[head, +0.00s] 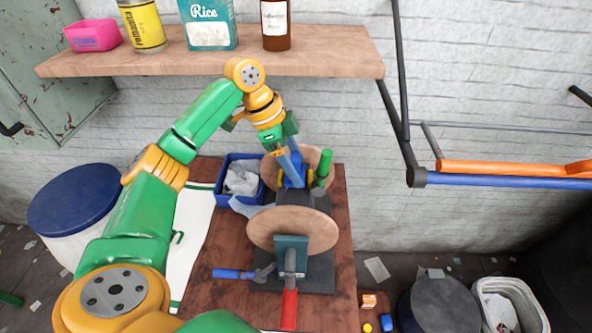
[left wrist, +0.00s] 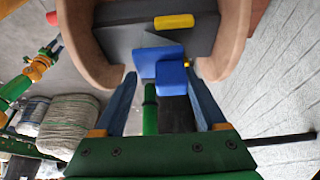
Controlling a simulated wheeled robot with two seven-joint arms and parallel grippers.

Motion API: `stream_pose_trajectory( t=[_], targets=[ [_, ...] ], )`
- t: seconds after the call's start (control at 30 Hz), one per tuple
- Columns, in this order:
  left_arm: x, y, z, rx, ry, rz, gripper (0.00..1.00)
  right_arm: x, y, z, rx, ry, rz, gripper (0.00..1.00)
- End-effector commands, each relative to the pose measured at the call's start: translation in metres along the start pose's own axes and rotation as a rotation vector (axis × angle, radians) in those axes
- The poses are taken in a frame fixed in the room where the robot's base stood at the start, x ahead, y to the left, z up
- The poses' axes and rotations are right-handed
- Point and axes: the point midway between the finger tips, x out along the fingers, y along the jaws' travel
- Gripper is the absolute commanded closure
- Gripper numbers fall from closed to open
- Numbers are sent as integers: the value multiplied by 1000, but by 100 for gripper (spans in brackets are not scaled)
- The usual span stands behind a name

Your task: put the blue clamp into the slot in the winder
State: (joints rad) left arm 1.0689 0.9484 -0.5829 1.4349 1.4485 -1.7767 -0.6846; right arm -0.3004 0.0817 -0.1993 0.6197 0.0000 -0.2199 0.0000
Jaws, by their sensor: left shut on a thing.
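The winder has a near wooden disc (head: 293,229) and a far wooden disc with a dark core between them, on a dark base. The core (left wrist: 110,33) also shows in the left wrist view. My left gripper (head: 290,166) is over the core, its fingers shut on the blue clamp (head: 295,178). In the left wrist view the clamp (left wrist: 170,73) sits between the fingertips (left wrist: 165,90), close against the core. I cannot tell whether it is in the slot, which is hidden. What looks like my right gripper (left wrist: 52,48) is small at the left of that view; its jaws are unclear.
A green upright handle (head: 325,162) stands beside the clamp. A blue bin (head: 231,202) with crumpled grey material is left of the winder. A red-handled crank (head: 289,305) and a blue-handled tool (head: 233,274) are in front. A shelf (head: 330,62) with goods is above.

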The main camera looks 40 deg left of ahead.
Motion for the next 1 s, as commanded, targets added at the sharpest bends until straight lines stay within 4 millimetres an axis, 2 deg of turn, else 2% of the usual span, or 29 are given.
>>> stream_pose_trajectory(
  t=[0.1, 0.2, 0.5, 0.53, 0.6, 0.63, 0.87, 1.0],
  targets=[
    [18, 0, 6, -2, -5, 5, 80, -16, 0, -2, 0, 0, 0, 50],
    [30, -1, 10, 0, -2, 2, 80, -17, 0, -2, 0, 1, 0, 50],
    [34, -1, 12, 0, 0, 1, 80, -15, 0, -2, 0, 1, -1, 50],
    [34, -1, 12, 0, 0, 1, 24, -15, -1, -2, 0, 1, -1, 50],
    [34, -1, 12, 1, 0, 1, 5, -15, -1, -2, 0, 1, -2, 50],
    [34, -1, 12, 1, 0, 1, 0, -15, -1, -2, 0, 1, -2, 50],
    [32, -1, 12, 1, 0, 0, 0, -15, -2, -2, 0, 1, -3, 50],
    [18, -2, 12, 0, 1, -4, 0, -9, -2, -2, 0, 1, -3, 50]
  ],
)
